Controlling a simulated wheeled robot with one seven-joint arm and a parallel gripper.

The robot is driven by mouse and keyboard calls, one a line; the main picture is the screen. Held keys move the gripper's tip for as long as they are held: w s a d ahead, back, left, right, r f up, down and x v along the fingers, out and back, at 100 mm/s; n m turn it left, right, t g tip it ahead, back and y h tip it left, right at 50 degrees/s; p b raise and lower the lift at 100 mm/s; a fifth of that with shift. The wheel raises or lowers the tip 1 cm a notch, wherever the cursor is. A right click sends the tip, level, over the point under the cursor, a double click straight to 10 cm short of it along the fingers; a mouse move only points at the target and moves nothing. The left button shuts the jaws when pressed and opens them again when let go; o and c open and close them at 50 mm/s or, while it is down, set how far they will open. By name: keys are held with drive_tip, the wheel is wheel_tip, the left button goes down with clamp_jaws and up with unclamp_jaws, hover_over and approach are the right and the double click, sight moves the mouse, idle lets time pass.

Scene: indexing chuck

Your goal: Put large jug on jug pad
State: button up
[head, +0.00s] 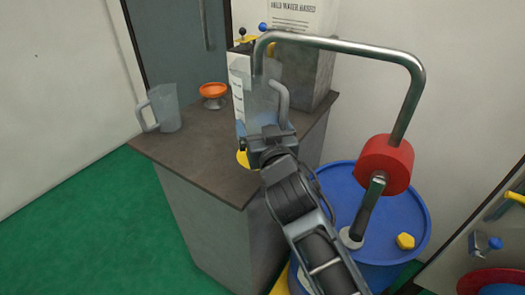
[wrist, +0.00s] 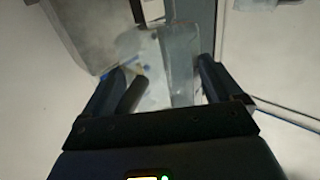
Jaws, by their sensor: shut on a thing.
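A translucent grey jug (head: 262,103) with a handle on its right side is held upright in my gripper (head: 268,132), over the right part of the counter. I cannot tell from size alone which is the large one. The jug pad cannot be made out clearly. A yellow round thing (head: 243,158) shows partly behind my gripper.
A bent metal pipe (head: 345,46) from the red pump body (head: 385,164) on the blue drum (head: 405,215) ends at the held jug's top. An orange dish (head: 213,90) stands on the dark counter (head: 205,150). A grey box (head: 300,65) stands behind. The counter's front left is clear.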

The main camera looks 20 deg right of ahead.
wheel_tip(320, 180, down, 8)
drive_tip(key=shift+f+b, duration=0.1)
drive_tip(key=shift+b, duration=0.7)
drive_tip(key=shift+f, duration=0.15)
drive_tip(key=o, duration=0.8)
drive_tip(key=shift+r, duration=0.3)
drive_tip(key=shift+s+a+f+b, duration=0.1)
drive_tip(key=shift+s+a+b, duration=0.25)
drive_tip(key=shift+s, duration=1.65)
drive_tip(key=shift+s+a+r+b, duration=0.15)
drive_tip(key=shift+s+b, duration=0.35)
drive_tip(key=shift+s, duration=1.5)
drive_tip(key=shift+s+a+f+b, duration=0.15)
drive_tip(key=shift+s+a+b, duration=0.2)
drive_tip(key=shift+s, duration=1.65)
